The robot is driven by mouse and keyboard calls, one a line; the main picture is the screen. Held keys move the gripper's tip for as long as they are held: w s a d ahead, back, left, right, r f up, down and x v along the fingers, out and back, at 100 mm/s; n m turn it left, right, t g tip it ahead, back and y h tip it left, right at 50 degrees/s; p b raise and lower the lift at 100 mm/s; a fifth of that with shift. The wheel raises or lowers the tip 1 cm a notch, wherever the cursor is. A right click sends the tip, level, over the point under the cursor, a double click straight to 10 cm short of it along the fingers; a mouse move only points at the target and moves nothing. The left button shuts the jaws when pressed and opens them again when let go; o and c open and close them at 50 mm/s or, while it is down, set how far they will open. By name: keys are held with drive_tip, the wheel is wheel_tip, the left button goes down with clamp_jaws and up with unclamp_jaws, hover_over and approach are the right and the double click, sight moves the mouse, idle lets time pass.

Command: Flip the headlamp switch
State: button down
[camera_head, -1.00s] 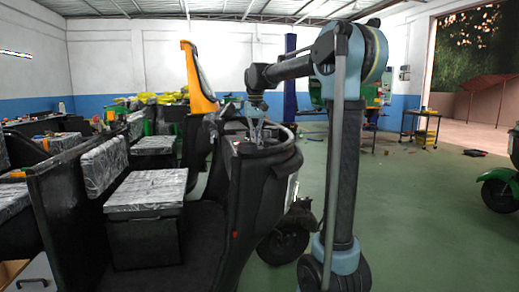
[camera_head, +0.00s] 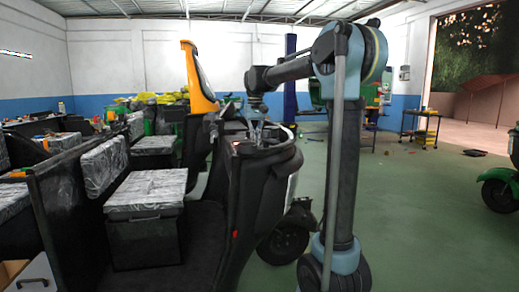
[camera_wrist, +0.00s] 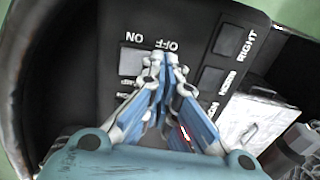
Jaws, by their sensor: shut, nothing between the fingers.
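My gripper (camera_wrist: 163,68) is shut and empty, with its fingertips over the black control panel (camera_wrist: 190,22) in the wrist view. A grey square switch (camera_wrist: 131,62) lies just left of the fingertips, below letters reading "NO" and beside a partly covered "OFF". Small labels under it are partly hidden by the fingers, and I cannot read a headlamp label. I cannot tell whether the fingertips touch the panel or the switch. In the head view my gripper (camera_head: 258,130) hangs over the dashboard of the black rickshaw (camera_head: 262,180).
A light grey box-like part (camera_wrist: 245,120) lies at lower right. The round dashboard rim curves around the panel. Wrapped seats (camera_head: 146,190) stand left.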

drive_tip(key=shift+r, duration=3.4)
drive_tip(key=shift+d, duration=0.1)
